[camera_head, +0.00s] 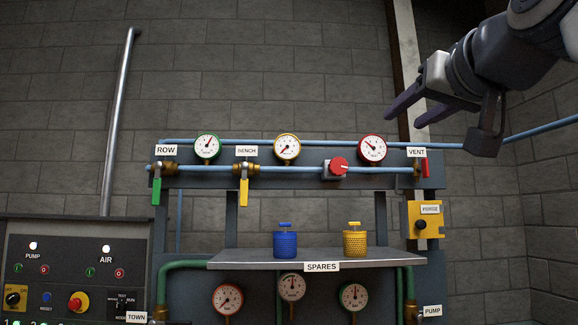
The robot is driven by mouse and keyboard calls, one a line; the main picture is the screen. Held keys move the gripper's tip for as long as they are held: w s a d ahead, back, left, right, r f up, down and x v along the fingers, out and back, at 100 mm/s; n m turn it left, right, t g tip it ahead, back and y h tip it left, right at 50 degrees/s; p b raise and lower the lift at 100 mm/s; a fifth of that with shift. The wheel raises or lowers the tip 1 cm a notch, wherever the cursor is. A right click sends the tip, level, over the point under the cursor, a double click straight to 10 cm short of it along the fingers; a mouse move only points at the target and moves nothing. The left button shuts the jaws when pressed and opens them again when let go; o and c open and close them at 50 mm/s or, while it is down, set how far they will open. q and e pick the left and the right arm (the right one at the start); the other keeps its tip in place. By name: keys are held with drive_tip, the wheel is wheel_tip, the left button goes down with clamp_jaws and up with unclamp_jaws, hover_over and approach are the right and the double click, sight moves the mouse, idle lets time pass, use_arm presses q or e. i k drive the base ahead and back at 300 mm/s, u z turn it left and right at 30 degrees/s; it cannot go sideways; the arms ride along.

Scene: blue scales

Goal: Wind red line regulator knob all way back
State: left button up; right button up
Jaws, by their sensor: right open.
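The red regulator knob (339,165) sits on a grey body on the upper blue pipe, left of the VENT label. A red-rimmed gauge (372,148) stands just above and right of it, its needle pointing to the upper left. My right gripper (398,125) comes in from the upper right, open and empty, with its fingers apart. In the picture it is above and right of the knob, clear of it. My left gripper does not show.
A red valve handle (426,167) hangs by VENT, right of the knob. Green-rimmed (207,147) and yellow-rimmed (287,147) gauges stand to the left. Below, a spares shelf (240,259) bears a blue canister (285,243) and a yellow canister (355,242). A control panel (60,270) is lower left.

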sight(337, 166)
drive_tip(key=u, duration=0.2)
drive_tip(key=i, duration=1.05)
drive_tip(key=z, duration=0.25)
